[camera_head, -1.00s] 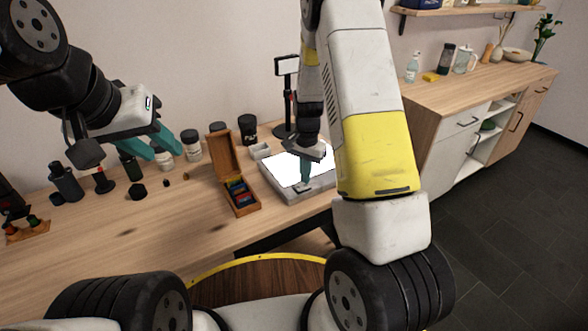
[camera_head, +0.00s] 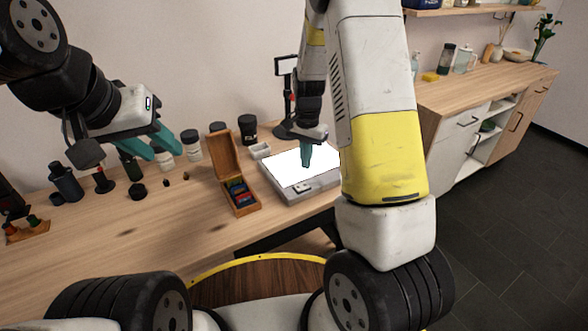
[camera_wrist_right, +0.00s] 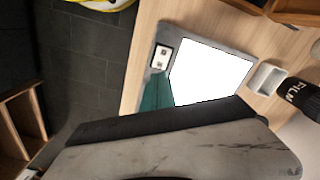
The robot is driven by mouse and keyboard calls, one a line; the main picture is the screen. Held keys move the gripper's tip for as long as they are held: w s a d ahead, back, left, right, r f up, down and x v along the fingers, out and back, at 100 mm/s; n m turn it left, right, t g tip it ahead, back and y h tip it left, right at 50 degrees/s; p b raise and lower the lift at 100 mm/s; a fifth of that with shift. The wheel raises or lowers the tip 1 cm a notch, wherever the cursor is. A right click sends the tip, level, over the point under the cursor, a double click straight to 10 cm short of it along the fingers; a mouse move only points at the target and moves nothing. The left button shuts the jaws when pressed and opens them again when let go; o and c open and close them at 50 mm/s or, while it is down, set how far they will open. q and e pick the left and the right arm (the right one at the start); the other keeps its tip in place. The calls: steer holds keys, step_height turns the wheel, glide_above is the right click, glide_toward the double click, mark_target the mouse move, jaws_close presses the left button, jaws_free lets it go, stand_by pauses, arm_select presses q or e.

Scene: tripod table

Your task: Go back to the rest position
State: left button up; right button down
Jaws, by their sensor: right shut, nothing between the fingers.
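My right gripper (camera_head: 306,157) hangs over the lit white screen of a grey light box (camera_head: 318,188) on the wooden table (camera_head: 150,235). Its teal fingers are shut with nothing between them. In the right wrist view the shut teal fingers (camera_wrist_right: 156,93) show beside the bright light box (camera_wrist_right: 165,36). My left gripper (camera_head: 160,148) is at the upper left, above the back of the table. Its two teal fingers are apart and nothing shows between them.
An open wooden box (camera_head: 246,210) with coloured items stands left of the light box. Black jars (camera_head: 248,129) and dark bottles (camera_head: 65,182) line the back. A black stand (camera_head: 284,128) rises behind the light box. The table's front middle is clear.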

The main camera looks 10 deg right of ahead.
steer(key=s+a+r+n+t+y, duration=0.1)
steer(key=s+r+n, duration=0.1)
steer(key=s+r, duration=0.5)
steer(key=s+a+r+n+t+y, duration=0.1)
steer(key=s+r+n+t, duration=0.1)
steer(key=r, duration=0.8)
steer(key=s+r+n+t, duration=0.3)
steer(key=s+r, duration=0.5)
steer(key=s, duration=0.7)
steer(key=shift+s+n, duration=0.15)
steer(key=shift+n, duration=0.65)
steer(key=shift+a, duration=0.1)
